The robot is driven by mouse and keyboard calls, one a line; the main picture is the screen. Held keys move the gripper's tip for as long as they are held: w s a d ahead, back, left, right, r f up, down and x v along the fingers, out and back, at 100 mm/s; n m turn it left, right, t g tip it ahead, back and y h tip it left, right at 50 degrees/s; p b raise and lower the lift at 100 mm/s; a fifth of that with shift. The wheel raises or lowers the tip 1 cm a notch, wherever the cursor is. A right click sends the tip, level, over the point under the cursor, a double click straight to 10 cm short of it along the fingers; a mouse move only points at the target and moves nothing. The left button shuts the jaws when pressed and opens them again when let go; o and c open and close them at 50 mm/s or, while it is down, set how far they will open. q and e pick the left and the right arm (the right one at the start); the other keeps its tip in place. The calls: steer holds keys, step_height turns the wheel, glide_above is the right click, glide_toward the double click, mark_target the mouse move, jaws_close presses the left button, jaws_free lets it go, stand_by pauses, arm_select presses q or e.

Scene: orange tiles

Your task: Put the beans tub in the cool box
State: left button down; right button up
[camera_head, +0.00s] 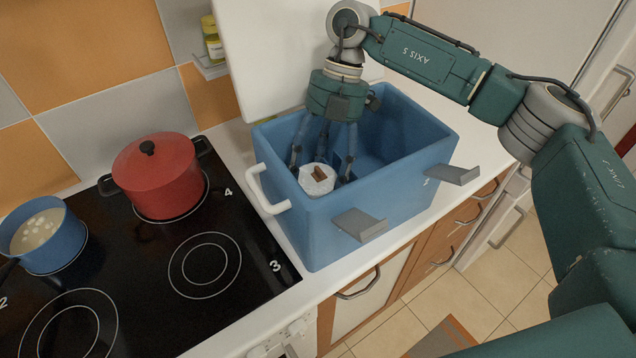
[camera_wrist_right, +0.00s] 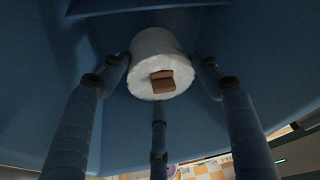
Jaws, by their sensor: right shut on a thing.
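The cool box (camera_head: 315,232) is a blue open box on the white counter, with its lid raised behind it. A white round tub with a brown piece on its top, which I take as the beans tub (camera_head: 312,186), is inside the box near its front left wall. My right gripper (camera_head: 322,168) reaches down into the box and is shut on this tub. In the right wrist view, the tub (camera_wrist_right: 150,90) sits between the fingers, with blue walls around it. I cannot tell whether the tub touches the box floor. My left gripper is not in view.
A black hob (camera_head: 130,275) lies left of the box, with a red lidded pot (camera_head: 158,180) and a blue pan (camera_head: 42,236) on it. Two grey latches (camera_head: 360,224) stick out from the box front. A small shelf with a yellow jar (camera_head: 212,40) hangs on the wall.

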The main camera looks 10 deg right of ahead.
steer(key=shift+f, duration=0.5)
step_height(320, 180, down, 3)
steer(key=shift+f+p, duration=0.2)
steer(key=shift+p, duration=0.3)
steer(key=shift+f, duration=0.3)
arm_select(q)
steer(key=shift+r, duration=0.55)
arm_select(e)
steer(key=o, duration=1.1)
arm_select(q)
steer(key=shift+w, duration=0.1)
